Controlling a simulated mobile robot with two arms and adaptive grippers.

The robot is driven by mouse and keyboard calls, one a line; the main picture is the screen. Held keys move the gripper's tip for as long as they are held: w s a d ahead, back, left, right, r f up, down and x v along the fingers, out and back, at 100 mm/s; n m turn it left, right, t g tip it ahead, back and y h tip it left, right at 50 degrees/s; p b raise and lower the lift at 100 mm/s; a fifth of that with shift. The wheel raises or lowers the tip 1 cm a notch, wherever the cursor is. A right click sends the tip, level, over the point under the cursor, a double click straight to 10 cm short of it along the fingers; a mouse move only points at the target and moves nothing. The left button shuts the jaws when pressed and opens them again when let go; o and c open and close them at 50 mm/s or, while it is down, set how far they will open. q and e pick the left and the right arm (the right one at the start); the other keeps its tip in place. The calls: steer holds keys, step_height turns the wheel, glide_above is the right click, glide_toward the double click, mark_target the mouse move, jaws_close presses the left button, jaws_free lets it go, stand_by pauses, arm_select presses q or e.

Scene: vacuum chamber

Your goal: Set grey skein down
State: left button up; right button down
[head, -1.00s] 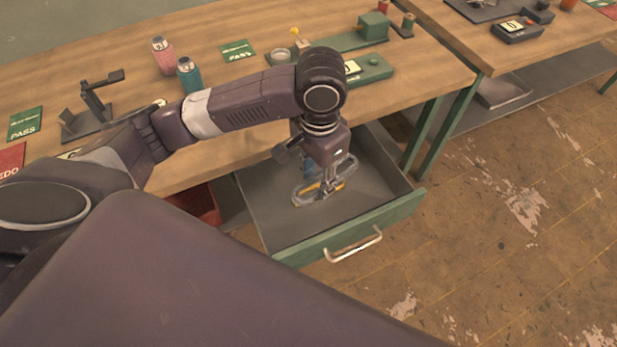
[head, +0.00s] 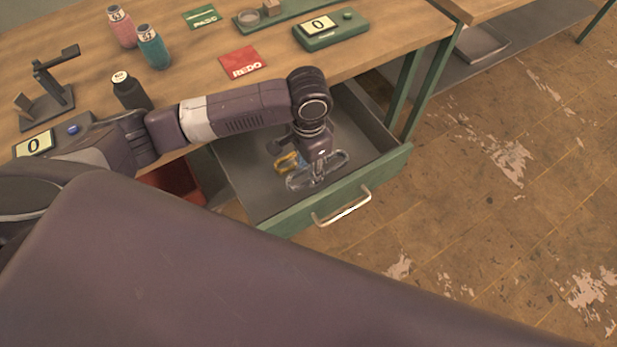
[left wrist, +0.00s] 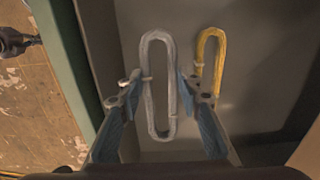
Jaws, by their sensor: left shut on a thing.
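The grey skein (left wrist: 156,50) is a long looped bundle with a tie at its middle. In the left wrist view my left gripper (left wrist: 158,88) has its fingers on both sides of the skein's middle, shut on it. In the head view my left gripper (head: 318,172) is inside the open drawer (head: 370,148), and the grey skein (head: 338,160) shows at its fingertips. I cannot tell whether the skein touches the drawer floor. A yellow skein (left wrist: 220,48) lies on the drawer floor beside it; it also shows in the head view (head: 287,160).
The green drawer front has a metal handle (head: 343,207). On the bench above are a dark bottle (head: 131,92), a teal bottle (head: 153,47), a pink bottle (head: 121,27), a red REDO card (head: 243,64) and a green scale (head: 330,32). Drawer floor is clear around the skeins.

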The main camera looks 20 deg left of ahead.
arm_select(q)
steer(key=shift+f, duration=0.3)
step_height(320, 180, down, 4)
steer(key=shift+r, duration=0.1)
arm_select(e)
steer(key=shift+w+a+f, duration=0.1)
steer(key=shift+a+f, duration=0.05)
steer(key=shift+a, duration=0.05)
arm_select(q)
steer(key=o, duration=0.9)
arm_select(e)
steer(key=shift+d, duration=0.25)
